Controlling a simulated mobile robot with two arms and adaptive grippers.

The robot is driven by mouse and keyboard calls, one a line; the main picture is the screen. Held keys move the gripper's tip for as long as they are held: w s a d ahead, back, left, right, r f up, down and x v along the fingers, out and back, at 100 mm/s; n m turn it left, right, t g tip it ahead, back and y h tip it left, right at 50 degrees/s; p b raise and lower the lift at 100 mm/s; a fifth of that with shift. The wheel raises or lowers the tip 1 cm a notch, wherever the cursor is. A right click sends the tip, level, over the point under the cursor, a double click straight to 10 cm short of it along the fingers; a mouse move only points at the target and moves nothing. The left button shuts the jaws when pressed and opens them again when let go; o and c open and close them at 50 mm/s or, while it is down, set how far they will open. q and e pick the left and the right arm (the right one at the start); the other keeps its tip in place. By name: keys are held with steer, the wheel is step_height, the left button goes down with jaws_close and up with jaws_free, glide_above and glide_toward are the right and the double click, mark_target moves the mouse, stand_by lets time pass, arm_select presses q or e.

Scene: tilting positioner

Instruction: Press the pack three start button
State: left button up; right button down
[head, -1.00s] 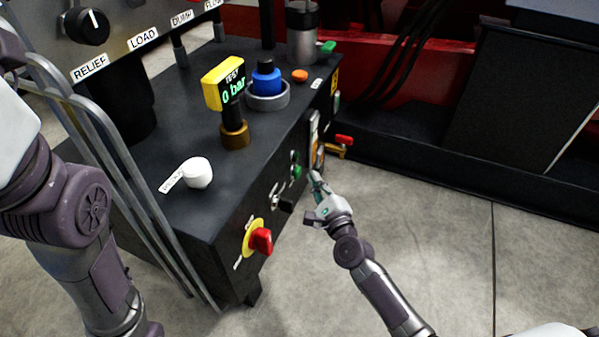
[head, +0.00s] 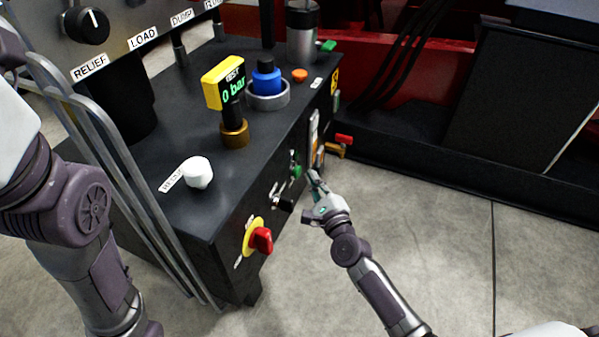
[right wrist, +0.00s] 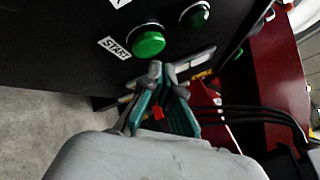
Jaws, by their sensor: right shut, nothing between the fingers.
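The green start button (right wrist: 149,43) sits on the dark side panel of the power pack, with a START label (right wrist: 115,47) beside it in the right wrist view. In the head view the button (head: 296,171) is a small green spot on that panel. My right gripper (head: 312,178) is close in front of the panel, just right of the button. In the right wrist view its shut, empty fingertips (right wrist: 161,70) are just below and right of the button, and I cannot tell whether they touch the panel. My left gripper is out of the head view; only my left arm shows.
A red rotary switch on a yellow plate (head: 254,237) and a black knob (head: 283,204) stick out of the same panel. A darker green round fitting (right wrist: 195,14) is right of the button. A red-handled valve (head: 343,139) stands beyond. The floor at right is clear.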

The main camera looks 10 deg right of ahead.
stand_by(0.6)
steer(key=shift+w+a, duration=0.2)
steer(key=shift+a, duration=0.15)
steer(key=shift+w+a, duration=0.3)
steer(key=shift+a, duration=0.1)
stand_by(0.6)
steer(key=shift+s+d, duration=0.55)
steer(key=shift+d, duration=0.2)
steer(key=shift+d, duration=0.1)
steer(key=s+d, duration=0.1)
steer(key=d, duration=0.1)
steer(key=s+d, duration=0.1)
steer(key=d, duration=0.1)
steer(key=shift+s, duration=0.4)
